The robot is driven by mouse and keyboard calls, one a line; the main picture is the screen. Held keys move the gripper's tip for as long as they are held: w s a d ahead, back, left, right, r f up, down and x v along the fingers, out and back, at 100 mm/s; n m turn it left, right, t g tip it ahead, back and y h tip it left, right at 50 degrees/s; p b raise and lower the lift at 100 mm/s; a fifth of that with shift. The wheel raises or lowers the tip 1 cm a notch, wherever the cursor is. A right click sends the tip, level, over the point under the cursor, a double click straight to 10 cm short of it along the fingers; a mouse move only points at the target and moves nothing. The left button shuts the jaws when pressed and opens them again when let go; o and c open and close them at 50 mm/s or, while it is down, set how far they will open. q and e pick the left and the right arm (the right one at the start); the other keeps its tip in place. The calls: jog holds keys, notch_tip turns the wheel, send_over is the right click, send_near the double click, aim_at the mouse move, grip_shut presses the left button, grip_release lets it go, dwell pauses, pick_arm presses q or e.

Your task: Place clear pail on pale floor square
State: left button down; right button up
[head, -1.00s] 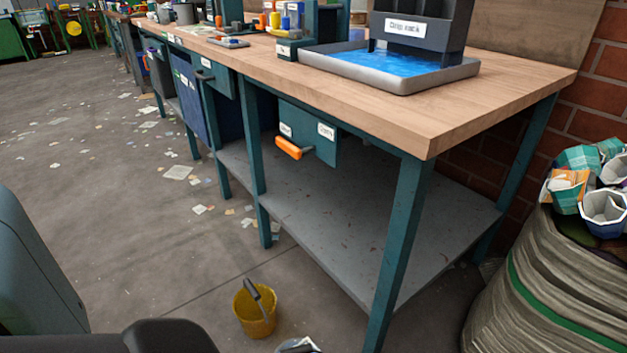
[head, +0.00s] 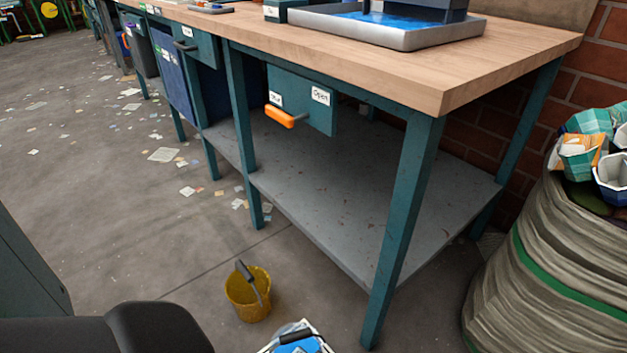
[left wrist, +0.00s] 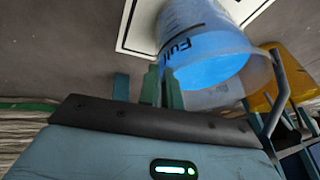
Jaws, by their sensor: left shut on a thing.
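The clear pail (left wrist: 205,35) has dark "Full" lettering and bright blue inside. It shows in the left wrist view, close to my left gripper (left wrist: 162,85), whose teal fingers are shut on its rim side. In the head view only part of the pail (head: 297,346) shows at the bottom edge, with blue inside and a dark handle. The pale floor square (left wrist: 128,28) shows as a white-edged outline behind the pail in the wrist view. I cannot tell whether the pail touches the floor. My right gripper is not in view.
A yellow bucket (head: 248,295) stands on the floor beside the square; it also shows in the wrist view (left wrist: 298,70). The workbench (head: 400,215) with its low shelf is to the right. A large sack (head: 545,270) stands far right. Open floor with paper scraps lies left.

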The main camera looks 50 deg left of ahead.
pick_arm(q)
jog(key=shift+w+f, duration=0.15)
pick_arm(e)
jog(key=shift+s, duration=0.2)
pick_arm(q)
jog(key=c, duration=1.6)
grip_release()
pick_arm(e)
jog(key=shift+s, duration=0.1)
